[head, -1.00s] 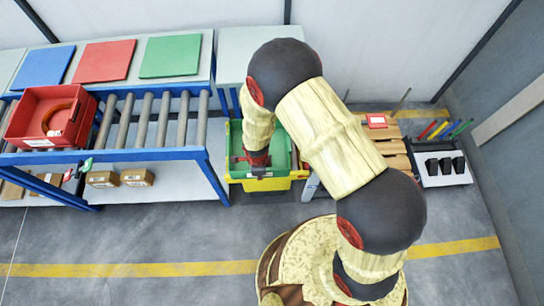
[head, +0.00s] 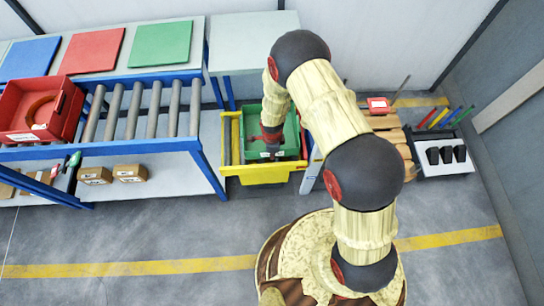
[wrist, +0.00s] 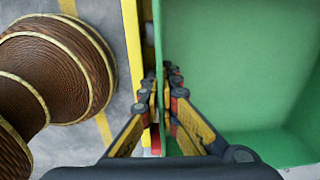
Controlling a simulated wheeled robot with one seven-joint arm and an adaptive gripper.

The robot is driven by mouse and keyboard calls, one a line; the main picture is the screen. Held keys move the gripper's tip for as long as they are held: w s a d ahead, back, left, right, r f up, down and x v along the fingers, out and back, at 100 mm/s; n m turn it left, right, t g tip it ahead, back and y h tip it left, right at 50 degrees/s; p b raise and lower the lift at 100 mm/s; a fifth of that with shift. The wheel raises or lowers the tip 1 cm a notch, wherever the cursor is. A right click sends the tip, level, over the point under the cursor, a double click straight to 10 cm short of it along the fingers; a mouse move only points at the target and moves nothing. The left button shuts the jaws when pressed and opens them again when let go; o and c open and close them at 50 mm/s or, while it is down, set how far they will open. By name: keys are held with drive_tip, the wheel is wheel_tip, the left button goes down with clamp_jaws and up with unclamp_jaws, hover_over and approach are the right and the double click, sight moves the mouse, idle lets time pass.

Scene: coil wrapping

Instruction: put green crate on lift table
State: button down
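The green crate (head: 291,128) is an open, empty-looking box at the middle of the head view, over the right part of a yellow-framed stand that looks like the lift table (head: 262,174). I cannot tell whether the crate rests on it or hangs just above. My gripper (head: 271,147) is at the crate's near left side. In the wrist view my gripper (wrist: 161,88) has its fingers close together on both sides of the wall of the green crate (wrist: 235,65), apparently pinching it. A yellow edge of the stand (wrist: 133,60) runs beside that wall.
A roller conveyor (head: 150,115) with a red crate (head: 25,118) stands at left. Green, red and blue panels lie on the bench behind. A wooden pallet (head: 390,125) and a rack with black cups (head: 440,165) are at right. The floor in front is clear.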

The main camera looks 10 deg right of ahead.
drive_tip(key=shift+f, duration=0.65)
drive_tip(key=c, duration=2.3)
unclamp_jaws()
wheel_tip(320, 180, up, 12)
drive_tip(key=p, duration=0.4)
drive_tip(key=shift+s, duration=0.1)
